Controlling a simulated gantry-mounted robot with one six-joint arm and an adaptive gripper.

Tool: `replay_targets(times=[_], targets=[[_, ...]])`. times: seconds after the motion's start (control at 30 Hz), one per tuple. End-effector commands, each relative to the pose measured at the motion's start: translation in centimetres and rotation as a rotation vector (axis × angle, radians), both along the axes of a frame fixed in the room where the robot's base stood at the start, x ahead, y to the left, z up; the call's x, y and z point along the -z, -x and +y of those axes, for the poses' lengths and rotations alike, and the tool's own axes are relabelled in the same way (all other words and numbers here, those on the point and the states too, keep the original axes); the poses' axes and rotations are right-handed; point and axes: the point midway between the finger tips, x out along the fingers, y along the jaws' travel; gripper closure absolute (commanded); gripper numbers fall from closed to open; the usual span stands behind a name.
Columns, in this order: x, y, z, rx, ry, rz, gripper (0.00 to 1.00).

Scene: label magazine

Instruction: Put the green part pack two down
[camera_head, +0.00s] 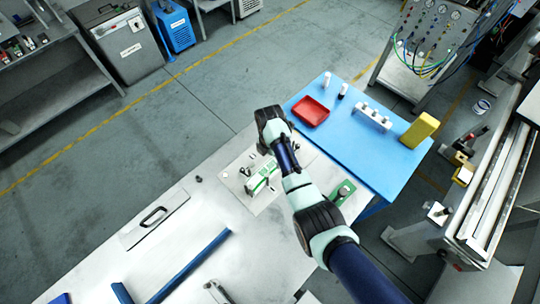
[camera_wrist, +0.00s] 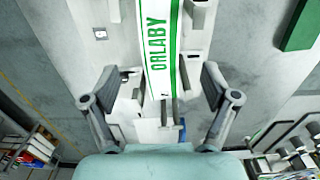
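A white pack or label strip with green edges and green "ORLABY" lettering (camera_wrist: 158,42) stands in a white holder, seen from above in the wrist view. In the head view the white and green label magazine (camera_head: 262,178) stands on a light plate on the white table. My gripper (camera_wrist: 160,78) is open, with one finger on each side of the strip's near end. Both fingers look clear of it, and I cannot tell the height between them. In the head view my arm hides part of the magazine and the fingers cannot be made out.
A green block (camera_head: 342,192) lies to the right of my arm; a green piece (camera_wrist: 302,25) shows in the wrist view. A blue table (camera_head: 350,150) holds a red tray (camera_head: 310,111), white cylinders and a yellow block (camera_head: 420,130). A handled plate (camera_head: 155,217) lies left.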

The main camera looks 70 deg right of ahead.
Motion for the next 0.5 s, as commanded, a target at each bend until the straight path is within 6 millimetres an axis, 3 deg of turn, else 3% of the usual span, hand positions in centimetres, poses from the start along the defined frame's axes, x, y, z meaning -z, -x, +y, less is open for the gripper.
replay_targets(times=[0.27,0.37,0.5], targets=[[-0.8,0.0,0.0,0.0,0.0,-0.001,0.14],[-2.4,-0.1,-0.1,0.0,0.003,-0.003,0.14],[-6.0,-0.1,-0.1,0.0,0.005,-0.004,0.14]])
